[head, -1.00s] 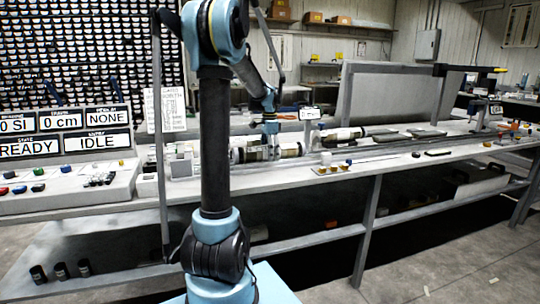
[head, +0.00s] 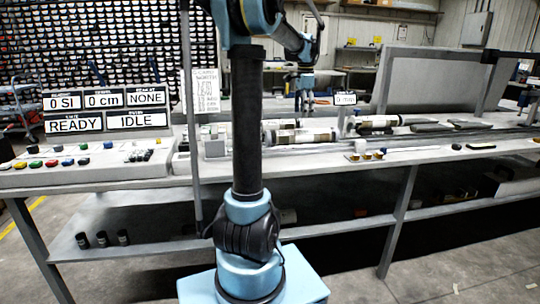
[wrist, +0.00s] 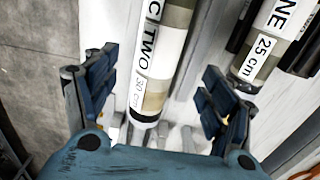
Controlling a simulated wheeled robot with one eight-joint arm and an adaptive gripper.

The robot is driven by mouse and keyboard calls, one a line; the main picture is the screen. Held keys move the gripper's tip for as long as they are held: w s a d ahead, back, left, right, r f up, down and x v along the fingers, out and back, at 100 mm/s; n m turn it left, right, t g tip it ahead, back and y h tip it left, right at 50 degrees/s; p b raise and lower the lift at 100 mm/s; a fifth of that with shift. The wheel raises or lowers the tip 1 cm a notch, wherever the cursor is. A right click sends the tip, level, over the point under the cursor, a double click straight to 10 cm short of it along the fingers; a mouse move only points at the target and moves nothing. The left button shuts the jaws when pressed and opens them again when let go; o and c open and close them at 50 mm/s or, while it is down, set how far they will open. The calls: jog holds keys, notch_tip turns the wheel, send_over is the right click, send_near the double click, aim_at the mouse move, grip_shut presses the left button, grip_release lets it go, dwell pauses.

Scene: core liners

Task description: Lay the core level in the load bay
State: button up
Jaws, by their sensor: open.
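My gripper (wrist: 160,100) is open and empty in the wrist view, its dark blue fingers apart on either side of a banded core (wrist: 155,85) labelled "TWO, 30 cm". The core's near end lies between the fingers in the picture, and I see no contact. A second core (wrist: 268,45), labelled "25 cm", lies to its right. In the head view my gripper (head: 305,104) hangs over the bench, above a banded core (head: 300,137) lying on it. Another core (head: 378,122) lies farther right. I cannot tell which part of the bench is the load bay.
A control panel (head: 75,172) with coloured buttons stands at the left, under displays reading READY (head: 75,124) and IDLE. Small brass-coloured pieces (head: 365,155) sit at the bench's front edge. A grey upright panel (head: 430,80) stands behind the bench.

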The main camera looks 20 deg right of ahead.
jog(key=s+a+f+n, duration=0.2)
jog(key=s+a+n, duration=0.1)
jog(key=a, duration=0.6)
jog(key=s+a+f+n+t, duration=0.1)
jog(key=s+a+f+n, duration=0.15)
jog(key=a, duration=0.55)
jog(key=s+a+f+n, duration=0.15)
jog(key=a+n, duration=0.25)
jog(key=a, duration=0.5)
jog(key=s+a+f+n+t, duration=0.1)
jog(key=s+a+f+n, duration=1)
jog(key=s+f, duration=0.5)
jog(key=a, duration=0.2)
jog(key=shift+s+a+f, duration=0.15)
jog(key=shift+a+f, duration=0.2)
jog(key=shift+a, duration=0.05)
